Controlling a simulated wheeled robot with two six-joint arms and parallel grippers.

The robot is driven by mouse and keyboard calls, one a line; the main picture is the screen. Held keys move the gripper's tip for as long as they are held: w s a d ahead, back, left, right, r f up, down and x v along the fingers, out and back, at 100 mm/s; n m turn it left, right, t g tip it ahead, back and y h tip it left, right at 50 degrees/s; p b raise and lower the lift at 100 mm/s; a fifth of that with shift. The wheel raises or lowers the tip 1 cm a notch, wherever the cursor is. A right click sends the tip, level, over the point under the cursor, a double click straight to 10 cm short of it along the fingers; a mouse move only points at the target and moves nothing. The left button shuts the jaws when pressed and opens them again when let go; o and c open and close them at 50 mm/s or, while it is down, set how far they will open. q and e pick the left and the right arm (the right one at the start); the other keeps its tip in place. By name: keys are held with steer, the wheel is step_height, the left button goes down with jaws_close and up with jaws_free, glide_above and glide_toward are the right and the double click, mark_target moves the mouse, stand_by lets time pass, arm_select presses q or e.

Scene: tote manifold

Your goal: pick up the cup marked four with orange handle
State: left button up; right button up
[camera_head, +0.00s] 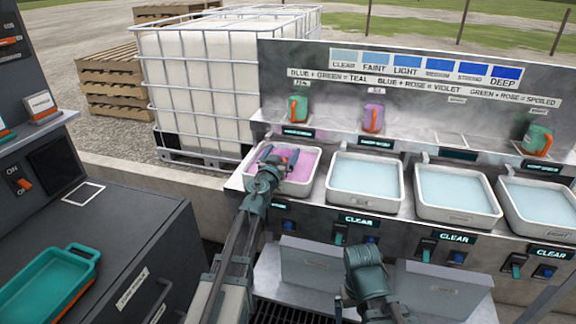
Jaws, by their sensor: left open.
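Several cups stand on the ledge behind the trays. A green cup with an orange handle (298,109) is at the left, a violet cup with an orange handle (373,117) is in the middle, and a green cup with an orange handle (537,139) is at the far right. I cannot read a number on any of them. My left gripper (277,158) is open over the left part of the pink-filled tray (292,188), in front of and below the left green cup, apart from it. My right arm's end (365,268) is low in front of the trays; its fingers do not show clearly.
Trays of pale blue liquid (364,184) stand in a row to the right. Switches and CLEAR displays (362,220) line the front panel below. A dark cabinet (130,270) with a teal tray (45,285) stands at left. A caged white tank (215,80) is behind.

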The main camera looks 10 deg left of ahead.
arm_select(q)
steer(key=shift+s, duration=0.1)
steer(key=shift+c, duration=0.3)
steer(key=c, duration=1.2)
steer(key=shift+r, duration=0.1)
step_height(320, 180, up, 10)
steer(key=p, duration=1)
